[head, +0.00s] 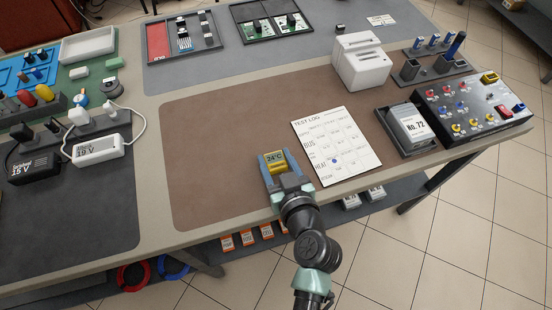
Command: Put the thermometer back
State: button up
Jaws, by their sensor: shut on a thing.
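I cannot tell which place in view is the thermometer's own.
The test log sheet (336,146) lies just right of my gripper. Farther right are a grey tray with a No. 72 box (409,123), a control panel (472,105) and a white slotted block (361,62). The brown mat (215,150) is clear to the left.

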jog(key=shift+f, duration=0.2)
jog(key=o, duration=1.4)
jog(key=shift+r, duration=0.1)
